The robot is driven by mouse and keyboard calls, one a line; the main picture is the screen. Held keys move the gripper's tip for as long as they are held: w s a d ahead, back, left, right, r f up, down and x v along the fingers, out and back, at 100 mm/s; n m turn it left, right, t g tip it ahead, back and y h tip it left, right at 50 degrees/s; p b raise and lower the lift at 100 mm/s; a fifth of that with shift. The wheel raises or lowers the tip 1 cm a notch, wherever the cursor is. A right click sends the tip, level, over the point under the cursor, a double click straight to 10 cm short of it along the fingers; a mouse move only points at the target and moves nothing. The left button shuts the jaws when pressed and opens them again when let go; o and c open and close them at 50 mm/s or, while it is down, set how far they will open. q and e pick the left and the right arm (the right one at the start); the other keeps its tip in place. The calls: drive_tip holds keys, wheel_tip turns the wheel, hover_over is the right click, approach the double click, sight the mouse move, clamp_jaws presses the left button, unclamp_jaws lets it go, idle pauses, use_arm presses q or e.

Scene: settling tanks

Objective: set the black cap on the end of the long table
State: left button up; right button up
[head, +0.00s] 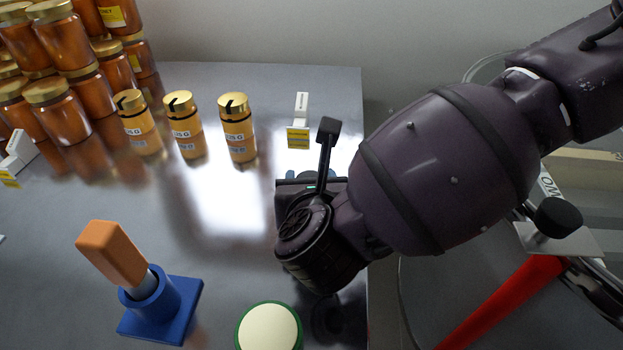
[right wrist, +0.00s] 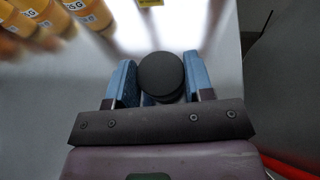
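The black cap (right wrist: 160,76) is a round black disc, seen from above in the right wrist view. It sits between the two blue fingers of my right gripper (right wrist: 160,82), which are closed against its sides; it is sharp while the background is blurred. In the head view my right gripper (head: 310,182) is mostly hidden behind my wrist, and the cap in it cannot be made out. It is over the right end of the long table (head: 225,215), a shiny grey metal top. The height of the cap above the table cannot be told. My left gripper is not in view.
Gold-lidded jars (head: 238,130) stand in a row, with stacked jars (head: 70,60) behind left. A white stand with a yellow label (head: 298,125) is near the far right corner. A blue holder (head: 165,310) with an orange-handled tool and a green-rimmed round item (head: 268,328) stand nearer.

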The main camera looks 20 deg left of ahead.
drive_tip(key=o, duration=0.4)
drive_tip(key=shift+o, duration=0.2)
drive_tip(key=shift+r+p, duration=0.4)
drive_tip(key=shift+r, duration=0.05)
drive_tip(key=p+v, duration=0.1)
drive_tip(key=v, duration=1)
drive_tip(key=shift+s+d, duration=0.15)
drive_tip(key=shift+s, duration=0.25)
drive_tip(key=shift+s+f, duration=0.1)
